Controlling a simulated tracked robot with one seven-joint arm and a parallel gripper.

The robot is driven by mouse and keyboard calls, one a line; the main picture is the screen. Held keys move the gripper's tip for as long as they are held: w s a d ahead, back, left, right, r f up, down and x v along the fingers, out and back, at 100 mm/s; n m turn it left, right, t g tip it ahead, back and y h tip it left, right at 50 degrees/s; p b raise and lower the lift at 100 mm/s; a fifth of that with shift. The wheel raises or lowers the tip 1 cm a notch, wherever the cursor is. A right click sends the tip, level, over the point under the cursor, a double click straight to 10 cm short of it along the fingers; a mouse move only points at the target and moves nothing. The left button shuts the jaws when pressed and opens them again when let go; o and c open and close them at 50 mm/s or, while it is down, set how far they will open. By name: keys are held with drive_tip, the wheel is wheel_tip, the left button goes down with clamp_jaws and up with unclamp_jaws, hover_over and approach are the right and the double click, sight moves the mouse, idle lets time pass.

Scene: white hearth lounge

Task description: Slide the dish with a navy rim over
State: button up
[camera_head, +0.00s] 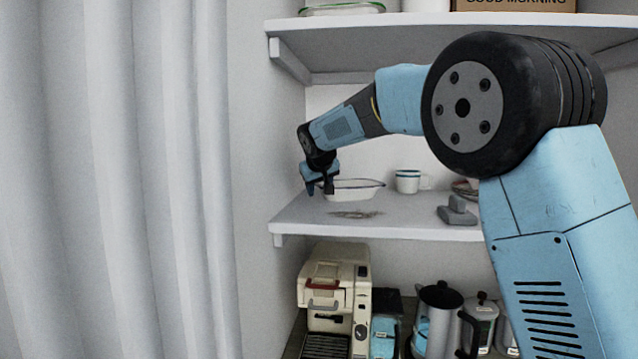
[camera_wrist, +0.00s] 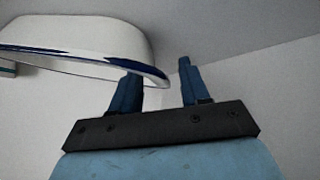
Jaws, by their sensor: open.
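The white dish with a navy rim (camera_head: 352,189) stands on the middle shelf (camera_head: 300,215), towards its left end. The dish also shows large in the wrist view (camera_wrist: 85,42), at the upper left, its navy rim crossing the picture. My gripper (camera_head: 320,190) is at the left end of the dish.
A white mug with a dark rim (camera_head: 408,181) stands right of the dish. A grey object (camera_head: 457,212) and a flat brownish item (camera_head: 355,214) lie nearer the shelf front. A coffee machine (camera_head: 335,295) and metal pots (camera_head: 438,315) stand below. A pale curtain (camera_head: 120,180) hangs at left.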

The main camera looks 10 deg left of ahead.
clamp_jaws()
idle(0.5)
